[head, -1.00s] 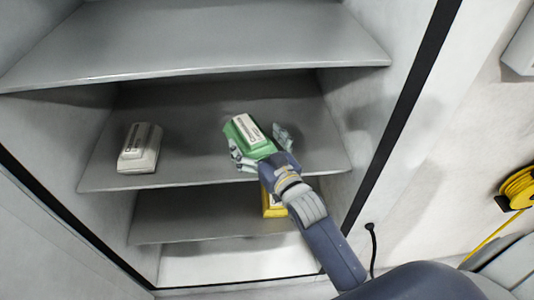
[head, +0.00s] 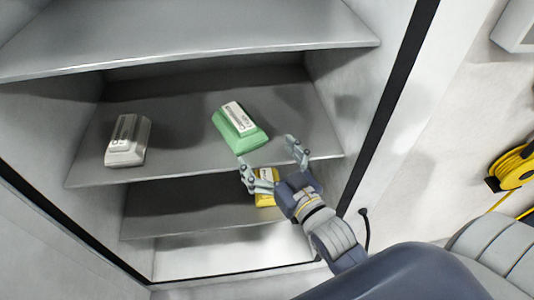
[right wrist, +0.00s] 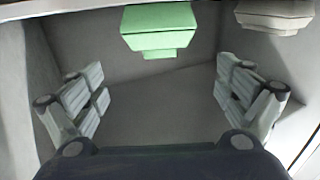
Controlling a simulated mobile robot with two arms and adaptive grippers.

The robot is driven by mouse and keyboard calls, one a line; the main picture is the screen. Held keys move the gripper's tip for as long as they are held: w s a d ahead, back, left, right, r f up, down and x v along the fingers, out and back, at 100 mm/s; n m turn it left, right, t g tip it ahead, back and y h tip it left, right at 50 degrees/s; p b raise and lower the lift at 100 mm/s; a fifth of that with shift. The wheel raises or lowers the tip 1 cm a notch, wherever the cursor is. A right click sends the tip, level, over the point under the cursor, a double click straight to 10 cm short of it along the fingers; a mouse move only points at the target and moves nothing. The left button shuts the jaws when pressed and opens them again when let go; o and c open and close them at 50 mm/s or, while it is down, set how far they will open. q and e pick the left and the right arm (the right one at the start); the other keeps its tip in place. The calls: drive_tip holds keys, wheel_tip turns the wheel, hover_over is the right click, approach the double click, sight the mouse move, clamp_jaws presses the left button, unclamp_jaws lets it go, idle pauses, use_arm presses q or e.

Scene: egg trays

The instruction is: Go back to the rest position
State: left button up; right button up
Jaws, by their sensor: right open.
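My right gripper (head: 270,162) is open and empty at the front edge of the middle shelf (head: 180,140), just in front of the green egg tray (head: 240,138). The green tray, with a white label on top, rests on that shelf and is apart from the fingers. In the right wrist view the green tray (right wrist: 160,28) shows at the top, beyond the spread fingers (right wrist: 160,95). My left gripper is not in view.
A grey-white egg tray (head: 126,155) sits on the left of the same shelf. A yellow egg tray (head: 265,199) is on the shelf below, partly hidden by my right gripper. The cabinet's side wall (head: 350,80) is to the right. A yellow cable reel (head: 512,167) hangs farther right.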

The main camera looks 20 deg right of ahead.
drive_tip(key=s+f+g+h, duration=0.1)
drive_tip(key=s+f+g, duration=0.65)
drive_tip(key=f, duration=0.45)
drive_tip(key=s+d+f+g, duration=0.1)
drive_tip(key=s+f+g, duration=0.25)
drive_tip(key=s, duration=0.25)
drive_tip(key=s+f+g, duration=0.2)
drive_tip(key=s+g, duration=0.2)
drive_tip(key=s, duration=0.3)
wheel_tip(320, 180, down, 24)
drive_tip(key=s+d+f+n+g, duration=0.1)
drive_tip(key=s+f, duration=0.7)
drive_tip(key=f, duration=0.4)
drive_tip(key=shift+s+d+f+h, duration=0.15)
drive_tip(key=shift+s+f+h, duration=0.15)
drive_tip(key=shift+s+f, duration=0.1)
drive_tip(key=shift+g, duration=0.5)
drive_tip(key=s+f, duration=0.1)
drive_tip(key=s, duration=0.2)
drive_tip(key=s+d+f, duration=0.1)
drive_tip(key=s+f, duration=0.1)
drive_tip(key=s, duration=0.1)
drive_tip(key=s+f, duration=0.2)
drive_tip(key=s, duration=0.1)
drive_tip(key=shift+d+f, duration=0.25)
drive_tip(key=shift+d, duration=0.15)
drive_tip(key=shift+c, duration=0.3)
